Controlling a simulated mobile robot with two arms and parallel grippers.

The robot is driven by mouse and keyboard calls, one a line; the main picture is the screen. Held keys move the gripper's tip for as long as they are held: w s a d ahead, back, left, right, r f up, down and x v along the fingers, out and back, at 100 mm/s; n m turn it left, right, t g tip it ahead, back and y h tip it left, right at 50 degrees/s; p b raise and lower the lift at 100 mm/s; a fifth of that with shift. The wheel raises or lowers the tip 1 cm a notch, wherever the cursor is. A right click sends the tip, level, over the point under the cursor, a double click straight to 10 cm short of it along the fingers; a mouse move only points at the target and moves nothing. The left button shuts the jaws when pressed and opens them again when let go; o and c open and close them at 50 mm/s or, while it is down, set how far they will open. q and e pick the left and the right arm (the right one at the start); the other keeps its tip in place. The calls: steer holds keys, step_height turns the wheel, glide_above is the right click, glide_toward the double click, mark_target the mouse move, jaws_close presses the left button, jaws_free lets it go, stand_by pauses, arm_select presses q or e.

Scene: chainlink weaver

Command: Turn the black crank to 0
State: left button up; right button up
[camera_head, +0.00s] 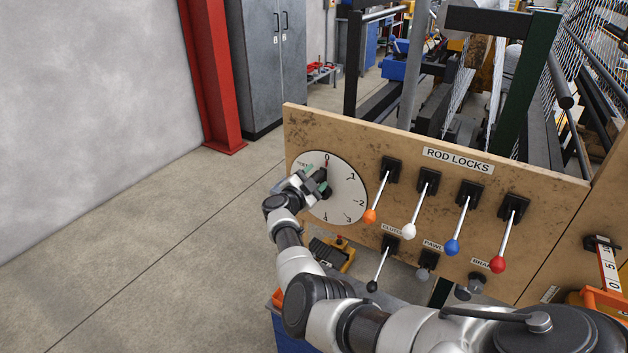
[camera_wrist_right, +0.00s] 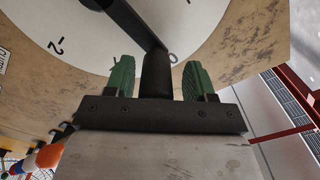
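The white round dial (camera_head: 345,190) on the wooden panel has numbers around its rim, with 0 at the top beside a small red mark. The black crank (camera_head: 322,178) is mostly hidden by my right gripper (camera_head: 312,180) in the head view. In the right wrist view, the black crank arm (camera_wrist_right: 133,22) runs across the dial (camera_wrist_right: 45,35) to a black handle (camera_wrist_right: 157,75). The handle stands between the green fingers of my right gripper (camera_wrist_right: 158,82), with gaps on both sides. The crank's exact reading is hard to tell. My left gripper is not in view.
Right of the dial, the panel (camera_head: 300,120) carries levers with orange (camera_head: 371,216), white (camera_head: 409,231), blue (camera_head: 453,247) and red (camera_head: 498,264) knobs. A black-knobbed lever (camera_head: 372,286) is below. Open floor (camera_head: 150,250) lies to the left.

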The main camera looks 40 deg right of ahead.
steer(key=shift+f, duration=0.1)
steer(key=shift+s+a+p, duration=0.25)
steer(key=shift+a+p, duration=0.25)
steer(key=shift+p, duration=0.05)
steer(key=p+v, duration=0.4)
steer(key=v, duration=0.5)
steer(key=shift+a, duration=0.35)
steer(key=shift+s, duration=0.1)
